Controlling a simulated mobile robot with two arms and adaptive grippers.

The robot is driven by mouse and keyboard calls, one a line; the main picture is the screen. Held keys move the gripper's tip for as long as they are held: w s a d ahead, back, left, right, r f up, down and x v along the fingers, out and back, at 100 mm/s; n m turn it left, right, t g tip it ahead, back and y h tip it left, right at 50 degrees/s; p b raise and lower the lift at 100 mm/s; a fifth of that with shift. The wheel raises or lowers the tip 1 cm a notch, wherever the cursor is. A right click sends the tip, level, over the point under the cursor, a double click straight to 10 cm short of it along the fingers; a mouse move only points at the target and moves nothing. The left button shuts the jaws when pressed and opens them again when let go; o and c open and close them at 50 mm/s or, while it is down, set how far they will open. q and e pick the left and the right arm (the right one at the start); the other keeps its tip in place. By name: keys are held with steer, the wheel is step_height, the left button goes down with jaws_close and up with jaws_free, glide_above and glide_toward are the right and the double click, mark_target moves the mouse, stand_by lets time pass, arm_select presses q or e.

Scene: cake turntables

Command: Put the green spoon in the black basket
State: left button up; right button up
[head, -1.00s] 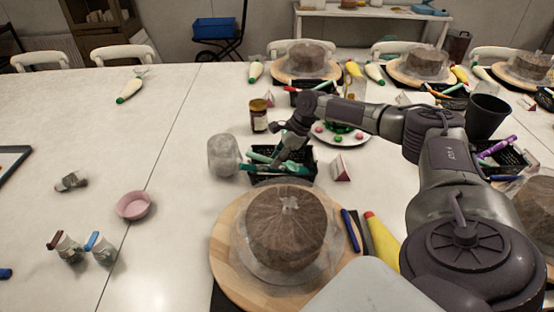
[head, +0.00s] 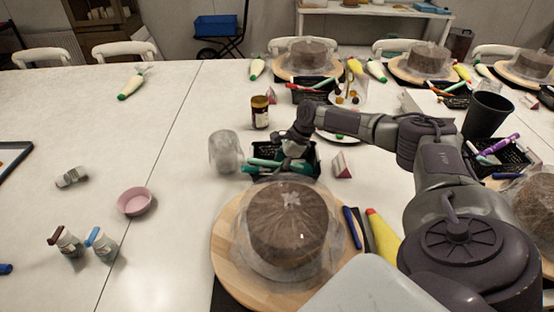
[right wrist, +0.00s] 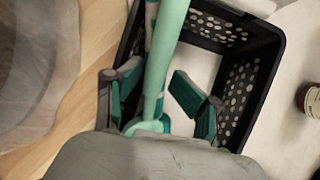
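The black basket (right wrist: 240,90) fills much of the right wrist view, its holed walls and rim clear on the right. It also shows in the head view (head: 312,163), behind the cake stand. The light green spoon (right wrist: 165,50) shows its long handle running up the picture between my right gripper's fingers. Its lower end is partly hidden by my gripper body. My right gripper (right wrist: 160,97) has its green-padded fingers apart, with a clear gap on the right side of the handle. In the head view my right gripper (head: 292,162) is down at the basket. My left gripper is out of view.
A wrapped brown cake (head: 288,235) on a round wooden board stands in front of the basket. A clear glass (head: 225,152) is left of it, a brown jar (head: 260,112) behind, and a small pink-white card (head: 341,165) right. The table's left side has free room.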

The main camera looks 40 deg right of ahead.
steer(key=shift+w+d, duration=0.1)
steer(key=shift+d, duration=0.1)
steer(key=shift+r, duration=0.3)
steer(key=v, duration=1.1)
steer(key=shift+s+d+r, duration=0.15)
steer(key=shift+s+d, duration=0.05)
